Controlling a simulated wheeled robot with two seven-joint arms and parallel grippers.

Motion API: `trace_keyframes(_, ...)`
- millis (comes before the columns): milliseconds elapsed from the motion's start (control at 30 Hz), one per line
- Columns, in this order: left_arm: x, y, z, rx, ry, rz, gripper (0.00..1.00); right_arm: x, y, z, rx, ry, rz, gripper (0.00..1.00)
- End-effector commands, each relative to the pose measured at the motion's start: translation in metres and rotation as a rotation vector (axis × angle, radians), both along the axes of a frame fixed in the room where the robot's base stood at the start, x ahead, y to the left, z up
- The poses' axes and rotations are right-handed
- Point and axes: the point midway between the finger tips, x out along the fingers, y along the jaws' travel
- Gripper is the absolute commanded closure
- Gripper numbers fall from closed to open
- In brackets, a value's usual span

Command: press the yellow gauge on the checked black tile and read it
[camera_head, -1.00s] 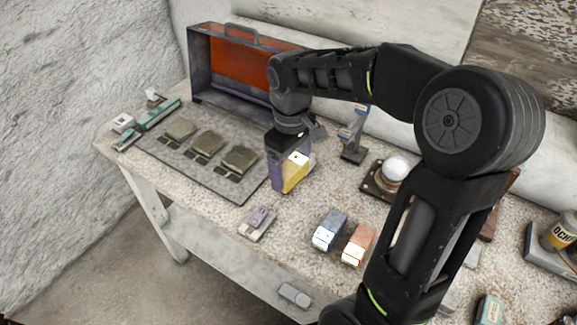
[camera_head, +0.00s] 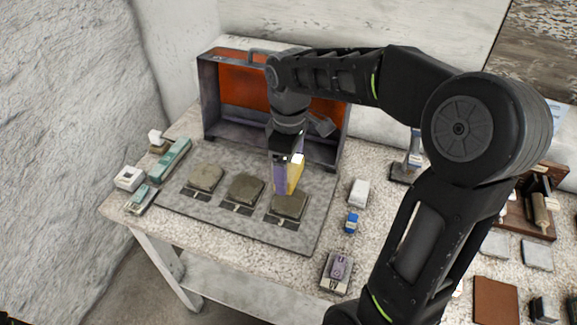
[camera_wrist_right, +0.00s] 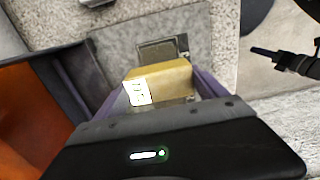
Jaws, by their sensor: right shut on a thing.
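My right gripper (camera_head: 288,180), with purple fingers, is shut on the yellow gauge (camera_head: 297,170). It holds the gauge low over the rightmost of three dull grey-brown tiles (camera_head: 289,206) on a grey board. In the right wrist view the gauge (camera_wrist_right: 172,76) lies between the fingers, its pale lit display (camera_wrist_right: 137,93) too small to read. A tile (camera_wrist_right: 160,49) shows just beyond the gauge there. I cannot tell whether the gauge touches the tile. Small dark checked patches show beside the tiles; no clearly black tile is distinguishable. My left gripper is not in view.
The grey board (camera_head: 225,222) lies before an open orange-lined case (camera_head: 240,90). The other tiles (camera_head: 206,178) (camera_head: 245,188) are left. Teal and white devices (camera_head: 168,160) stand at the left edge. A blue bottle (camera_head: 351,222) and purple-topped device (camera_head: 339,270) are right of the board.

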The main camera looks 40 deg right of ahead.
Motion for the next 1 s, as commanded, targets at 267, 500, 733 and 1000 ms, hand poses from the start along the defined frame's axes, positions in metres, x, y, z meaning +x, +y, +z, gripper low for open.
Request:
trace_keyframes(267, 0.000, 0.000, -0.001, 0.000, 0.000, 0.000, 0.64, 0.000, 0.000, 0.000, 0.000, 0.000, -0.001, 0.56)
trace_keyframes(500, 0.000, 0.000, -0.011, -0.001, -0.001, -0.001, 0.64, 0.000, 0.000, -0.013, 0.000, 0.000, -0.002, 0.56)
trace_keyframes(733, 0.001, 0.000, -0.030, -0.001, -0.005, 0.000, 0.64, 0.000, 0.000, -0.037, 0.000, 0.001, -0.002, 0.56)
trace_keyframes(1000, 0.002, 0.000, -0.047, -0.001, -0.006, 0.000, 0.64, 0.000, 0.000, -0.057, 0.001, -0.001, -0.002, 0.56)
